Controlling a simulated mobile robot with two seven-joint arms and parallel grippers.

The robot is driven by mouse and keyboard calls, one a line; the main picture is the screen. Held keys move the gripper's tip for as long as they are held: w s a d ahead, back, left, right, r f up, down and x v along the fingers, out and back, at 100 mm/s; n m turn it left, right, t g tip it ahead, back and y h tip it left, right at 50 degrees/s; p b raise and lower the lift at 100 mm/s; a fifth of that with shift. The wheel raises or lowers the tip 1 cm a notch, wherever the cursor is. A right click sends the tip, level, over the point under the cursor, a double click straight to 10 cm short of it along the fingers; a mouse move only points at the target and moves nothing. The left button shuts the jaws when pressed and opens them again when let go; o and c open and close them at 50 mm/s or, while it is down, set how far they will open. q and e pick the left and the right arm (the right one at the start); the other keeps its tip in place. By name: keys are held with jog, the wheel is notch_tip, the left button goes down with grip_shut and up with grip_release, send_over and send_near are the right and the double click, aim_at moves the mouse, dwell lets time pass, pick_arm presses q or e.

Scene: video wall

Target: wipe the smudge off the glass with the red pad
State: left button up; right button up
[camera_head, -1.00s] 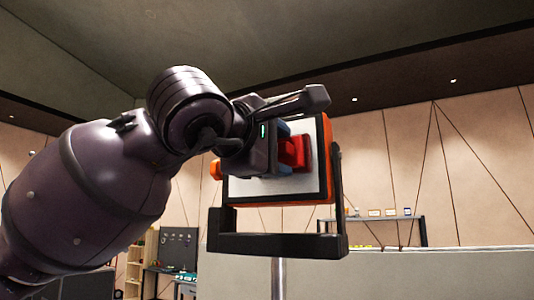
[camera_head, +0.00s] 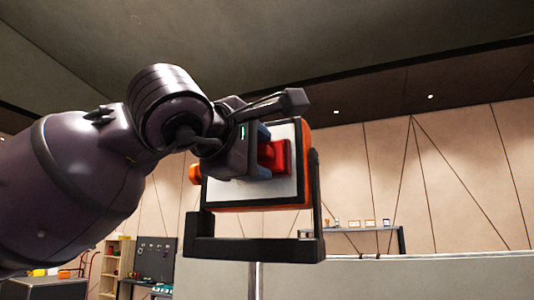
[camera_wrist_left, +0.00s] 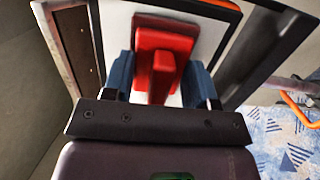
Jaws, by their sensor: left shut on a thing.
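The red pad (camera_head: 274,156) is in my left gripper (camera_head: 265,150), in front of a white glass panel (camera_head: 285,188) in an orange frame. In the left wrist view the blue fingers of the gripper (camera_wrist_left: 160,82) are shut on the handle of the red pad (camera_wrist_left: 165,42), and the pad's plate faces the white panel (camera_wrist_left: 205,40). I cannot tell whether the pad touches the glass. No smudge shows; the arm and pad cover part of the panel. My right gripper is not in view.
A black U-shaped bracket (camera_head: 255,248) on a pole holds the panel. A shelf with small items (camera_head: 360,230) stands behind at the right. A workbench area with a dark pegboard (camera_head: 155,258) is at the lower left. A pale low wall (camera_head: 420,276) fills the lower right.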

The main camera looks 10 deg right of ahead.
pick_arm(q)
jog(key=w+a, duration=0.5)
jog(key=a, duration=0.2)
jog(key=shift+w+a+b, duration=0.2)
jog(key=shift+b, duration=0.15)
dwell(0.7)
jog(key=shift+s+d+b, duration=0.1)
jog(key=shift+s+d, duration=0.6)
jog(key=shift+d, duration=0.25)
jog(key=shift+s+d+b, duration=0.1)
jog(key=shift+s+d, duration=0.6)
jog(key=shift+d, duration=0.25)
jog(key=shift+s+d+b, duration=0.1)
jog(key=shift+s+d, duration=0.6)
jog(key=shift+d, duration=0.25)
jog(key=shift+s+d, duration=0.25)
jog(key=shift+d, duration=0.1)
jog(key=shift+s+d, duration=0.1)
jog(key=shift+s+d, duration=0.45)
jog(key=shift+d, duration=0.25)
jog(key=shift+s+d, duration=0.45)
jog(key=shift+d, duration=0.2)
